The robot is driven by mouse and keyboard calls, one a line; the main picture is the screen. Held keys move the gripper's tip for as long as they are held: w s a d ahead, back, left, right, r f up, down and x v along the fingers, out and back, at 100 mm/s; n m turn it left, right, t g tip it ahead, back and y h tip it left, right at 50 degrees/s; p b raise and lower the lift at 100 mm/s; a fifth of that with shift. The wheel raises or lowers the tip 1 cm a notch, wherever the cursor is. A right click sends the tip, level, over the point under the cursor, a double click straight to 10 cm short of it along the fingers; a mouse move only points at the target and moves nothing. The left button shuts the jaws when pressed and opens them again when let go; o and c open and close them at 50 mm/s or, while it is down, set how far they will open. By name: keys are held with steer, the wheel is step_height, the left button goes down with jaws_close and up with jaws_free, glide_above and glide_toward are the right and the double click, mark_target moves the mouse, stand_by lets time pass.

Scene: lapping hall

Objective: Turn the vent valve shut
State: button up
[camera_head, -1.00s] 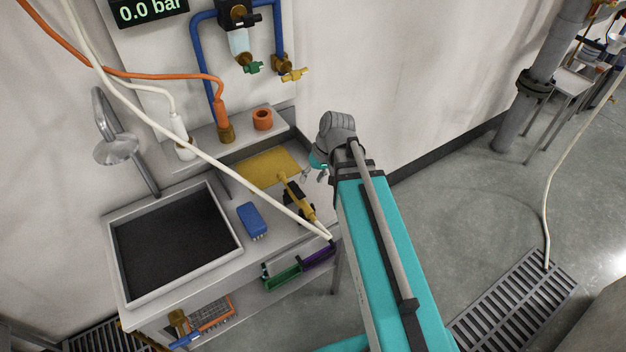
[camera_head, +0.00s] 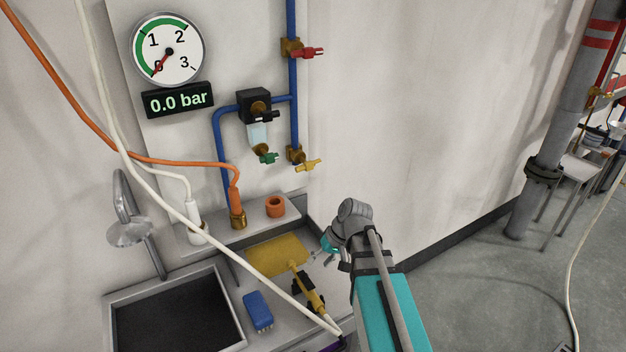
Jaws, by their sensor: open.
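Three small valves show on the blue pipework on the wall. A red-handled valve (camera_head: 308,52) sits high on the vertical pipe, its handle sideways across the pipe. A yellow-handled valve (camera_head: 305,164) is at that pipe's lower end, its handle pointing right. A green-handled valve (camera_head: 266,157) sits under the clear filter bowl (camera_head: 257,135). No label shows which is the vent valve. My gripper (camera_head: 318,258) is open and empty, below and apart from the valves, over the bench's right end. My wrist partly hides it.
A dial gauge (camera_head: 167,49) points near 0 and a display (camera_head: 178,99) reads 0.0 bar. A white hose (camera_head: 225,243) crosses before the bench. An orange hose (camera_head: 185,163) ends at a ledge fitting. A sink (camera_head: 175,315) and blue brush (camera_head: 257,311) are below. Right wall is bare.

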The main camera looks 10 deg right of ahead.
steer(key=w+d+r+m+t+y, duration=0.1)
steer(key=w+r+y, duration=0.25)
steer(key=w, duration=0.25)
steer(key=m+t+y+b, duration=0.2)
steer(key=m+t+y, duration=0.1)
steer(key=t+y, duration=0.45)
glide_toward(311, 165)
steer(key=d, duration=0.4)
steer(key=shift+s+a+f+g+y, duration=0.1)
steer(key=shift+s+f+g+y, duration=0.25)
steer(key=shift+f, duration=0.1)
steer(key=shift+w+a, duration=0.1)
steer(key=p+x, duration=0.1)
steer(key=x, duration=1.2)
steer(key=shift+w+a+p, duration=0.2)
steer(key=shift+a+p, duration=0.05)
steer(key=shift+p, duration=0.05)
jaws_close()
